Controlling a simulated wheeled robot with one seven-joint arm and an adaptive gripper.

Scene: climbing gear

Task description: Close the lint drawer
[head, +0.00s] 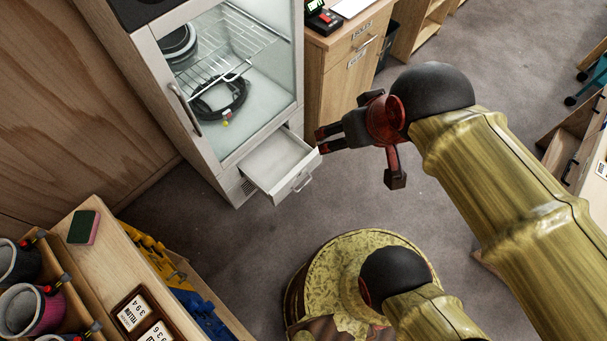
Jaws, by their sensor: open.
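The lint drawer (282,158) is a white, shallow drawer low on the front of a tall pale cabinet (215,165). It is pulled out and its inside looks empty. Its small metal handle (302,182) is on the front panel. My gripper (319,141) is open and empty, with its dark fingers pointing left. In the head view the fingertips appear right beside the drawer's right front corner. I cannot tell whether they touch it or are above it.
The cabinet's glass door (235,75) is closed over a wire rack and a coiled black cable (220,98). A wooden drawer unit (345,60) stands to its right. Grey floor (225,240) is clear before the drawer.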

